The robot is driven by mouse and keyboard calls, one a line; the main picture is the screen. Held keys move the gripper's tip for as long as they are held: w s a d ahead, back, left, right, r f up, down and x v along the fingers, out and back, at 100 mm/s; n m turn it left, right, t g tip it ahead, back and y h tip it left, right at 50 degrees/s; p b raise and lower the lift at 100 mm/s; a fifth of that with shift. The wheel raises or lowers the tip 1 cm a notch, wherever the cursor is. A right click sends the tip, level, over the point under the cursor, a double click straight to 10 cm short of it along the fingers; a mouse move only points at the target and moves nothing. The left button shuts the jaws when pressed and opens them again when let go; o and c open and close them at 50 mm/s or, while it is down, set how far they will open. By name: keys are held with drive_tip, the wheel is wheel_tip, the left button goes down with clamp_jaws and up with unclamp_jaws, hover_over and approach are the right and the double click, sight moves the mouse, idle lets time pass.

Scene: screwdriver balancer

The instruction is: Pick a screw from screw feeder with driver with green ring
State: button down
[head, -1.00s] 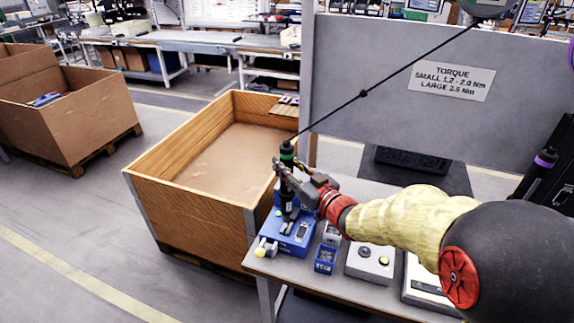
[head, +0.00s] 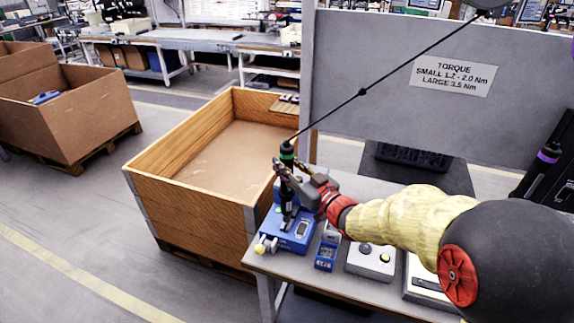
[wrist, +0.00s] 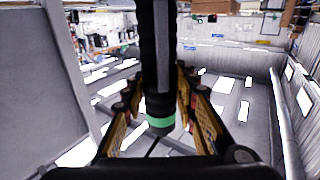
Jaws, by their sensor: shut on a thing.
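The driver with the green ring (head: 287,157) is black and hangs upright on a dark cable at the left end of the workbench. My gripper (head: 284,177) is shut around its body, just below the green ring. In the wrist view the driver (wrist: 158,60) stands between the two fingers (wrist: 160,100), with the green ring showing near the palm. The blue screw feeder (head: 290,238) sits on the bench corner directly under the driver. The driver's lower end is at the feeder's top; I cannot tell whether the tip touches a screw.
A small blue box (head: 326,256) and a grey button box (head: 371,258) stand right of the feeder. A large wooden crate (head: 190,190) is beside the bench on the left. A grey panel (head: 370,70) rises behind. A purple-ringed driver (head: 547,154) is at the far right.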

drive_tip(key=shift+f+b, duration=0.9)
drive_tip(key=shift+f, duration=0.2)
idle(0.9)
